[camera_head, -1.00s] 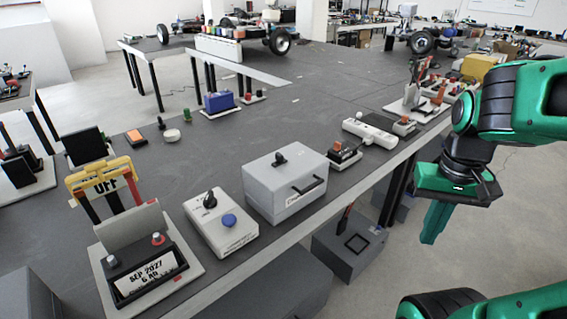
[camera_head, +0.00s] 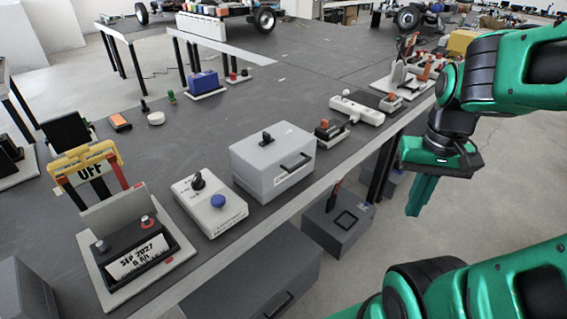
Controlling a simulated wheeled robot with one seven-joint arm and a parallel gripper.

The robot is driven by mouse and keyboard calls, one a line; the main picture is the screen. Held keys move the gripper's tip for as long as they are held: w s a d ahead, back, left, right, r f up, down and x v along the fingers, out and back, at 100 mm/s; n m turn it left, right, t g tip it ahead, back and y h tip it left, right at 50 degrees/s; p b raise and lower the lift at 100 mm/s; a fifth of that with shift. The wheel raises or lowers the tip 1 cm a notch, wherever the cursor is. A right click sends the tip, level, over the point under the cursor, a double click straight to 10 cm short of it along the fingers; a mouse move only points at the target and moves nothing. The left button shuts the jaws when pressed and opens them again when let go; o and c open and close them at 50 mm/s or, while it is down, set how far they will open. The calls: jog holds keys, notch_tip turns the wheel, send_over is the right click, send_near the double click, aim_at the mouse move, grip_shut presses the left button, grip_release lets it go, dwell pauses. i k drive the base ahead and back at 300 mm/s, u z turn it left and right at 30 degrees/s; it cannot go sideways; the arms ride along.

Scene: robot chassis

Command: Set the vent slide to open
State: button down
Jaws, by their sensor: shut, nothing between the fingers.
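My gripper (camera_head: 420,200) hangs at the right, pointing down with its green fingers together and empty. It is off the front edge of the long dark table (camera_head: 270,85), over the floor side and apart from everything. I cannot tell for sure which thing is the vent slide; no label for it is readable.
Grey boxes (camera_head: 338,222) stand below the table. Floor at the right is open.

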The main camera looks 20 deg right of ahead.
aim_at(267, 137)
jog(key=u, duration=0.7)
jog(key=k, duration=0.75)
jog(key=z, duration=0.5)
jog(key=i, duration=1)
